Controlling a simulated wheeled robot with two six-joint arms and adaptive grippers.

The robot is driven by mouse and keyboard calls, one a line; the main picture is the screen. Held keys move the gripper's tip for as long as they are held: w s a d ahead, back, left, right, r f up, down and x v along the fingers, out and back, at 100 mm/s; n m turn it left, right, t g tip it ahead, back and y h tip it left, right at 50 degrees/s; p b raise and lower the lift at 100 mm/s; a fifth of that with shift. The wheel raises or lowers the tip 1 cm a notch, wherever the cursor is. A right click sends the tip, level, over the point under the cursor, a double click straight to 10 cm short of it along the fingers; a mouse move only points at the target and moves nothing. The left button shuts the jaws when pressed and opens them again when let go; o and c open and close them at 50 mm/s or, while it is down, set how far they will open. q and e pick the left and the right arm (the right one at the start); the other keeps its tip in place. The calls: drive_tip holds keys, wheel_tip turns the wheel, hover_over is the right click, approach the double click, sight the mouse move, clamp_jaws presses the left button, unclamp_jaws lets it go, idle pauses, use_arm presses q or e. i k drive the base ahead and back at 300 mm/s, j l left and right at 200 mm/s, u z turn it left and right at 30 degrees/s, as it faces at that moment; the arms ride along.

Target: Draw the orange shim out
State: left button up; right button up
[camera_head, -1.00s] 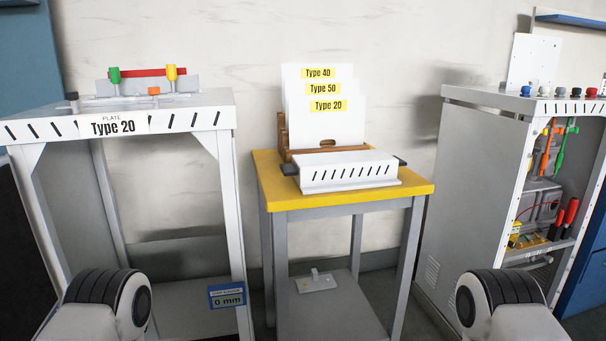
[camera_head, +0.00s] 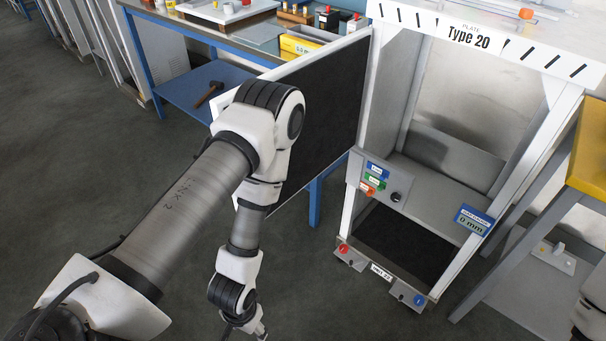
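A small orange piece (camera_head: 526,13) shows on top of the white dispenser frame (camera_head: 405,80), above the "Type 20" plate label (camera_head: 468,38). It looks like the orange shim's end; the rest of it cannot be made out. My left arm hangs down in front of the frame. My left gripper (camera_head: 258,331) is low at the bottom edge, cut off, well below and left of the orange piece and touching nothing visible. Whether it is open cannot be seen. Only a bit of my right arm shows at the lower right edge; its gripper is out of view.
A dark panel (camera_head: 330,105) stands out from the frame's left side, behind my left arm. A control box (camera_head: 385,190) and a "0 mm" display (camera_head: 472,220) sit lower on the frame. A blue workbench (camera_head: 205,88) stands behind; a yellow-topped table (camera_head: 592,150) stands right.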

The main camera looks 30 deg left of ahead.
sight(370, 191)
drive_tip(key=u, duration=0.4)
drive_tip(key=i+j, duration=0.2)
drive_tip(key=j, duration=0.15)
drive_tip(key=i+j+u, duration=0.1)
drive_tip(key=j, duration=0.3)
drive_tip(key=i+j, duration=0.25)
drive_tip(key=i+j+u, duration=0.1)
drive_tip(key=j, duration=0.35)
drive_tip(key=i, duration=0.1)
